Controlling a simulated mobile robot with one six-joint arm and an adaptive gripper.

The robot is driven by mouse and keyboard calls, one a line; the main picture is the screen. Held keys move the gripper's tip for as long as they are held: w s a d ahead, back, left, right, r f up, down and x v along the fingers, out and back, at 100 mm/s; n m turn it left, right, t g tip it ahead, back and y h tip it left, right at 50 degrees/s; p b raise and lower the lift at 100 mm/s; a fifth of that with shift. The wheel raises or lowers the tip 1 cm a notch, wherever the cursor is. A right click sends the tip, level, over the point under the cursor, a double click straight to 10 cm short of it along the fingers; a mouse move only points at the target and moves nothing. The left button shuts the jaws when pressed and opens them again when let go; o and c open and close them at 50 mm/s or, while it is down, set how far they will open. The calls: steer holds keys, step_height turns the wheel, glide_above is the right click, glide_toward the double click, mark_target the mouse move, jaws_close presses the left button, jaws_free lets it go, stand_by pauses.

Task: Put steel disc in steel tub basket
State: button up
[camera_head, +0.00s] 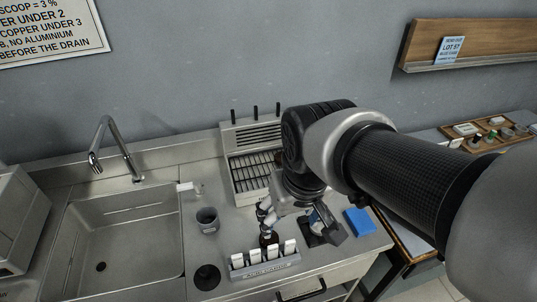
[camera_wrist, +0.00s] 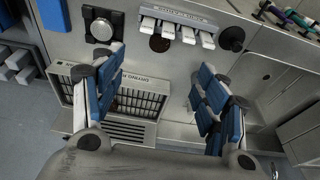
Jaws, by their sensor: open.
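My gripper (camera_head: 300,216) is open and empty above the steel counter; its two blue-padded fingers stand wide apart in the wrist view (camera_wrist: 160,72). A round grey metal disc (camera_wrist: 102,29), which looks like the steel disc, lies on a small black square stand near the top left of the wrist view, beyond the left finger. In the head view my gripper partly covers that stand. A steel unit with a dark gridded opening (camera_head: 248,176) stands at the back of the counter; it also shows between the fingers (camera_wrist: 142,100). I cannot tell whether this is the tub basket.
A rack of white tags (camera_head: 264,262) stands at the front edge. A blue block (camera_head: 360,221) lies right.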

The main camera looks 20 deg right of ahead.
steer(key=s+r+t, duration=0.1)
steer(key=s+r, duration=0.1)
steer(key=s, duration=0.4)
steer(key=shift+d+t, duration=0.15)
steer(key=shift+t, duration=0.15)
steer(key=shift+o, duration=0.5)
steer(key=shift+s, duration=0.55)
steer(key=g+p, duration=0.2)
steer(key=g, duration=0.2)
glide_above(264, 243)
steer(key=w+d, duration=0.1)
steer(key=d, duration=0.1)
step_height(264, 243, down, 9)
step_height(264, 243, down, 12)
steer(key=b, duration=0.4)
steer(key=shift+a+f, duration=0.15)
step_height(264, 243, down, 5)
steer(key=shift+w+f+b, duration=0.1)
steer(key=shift+b, duration=1.15)
steer(key=shift+c, duration=0.3)
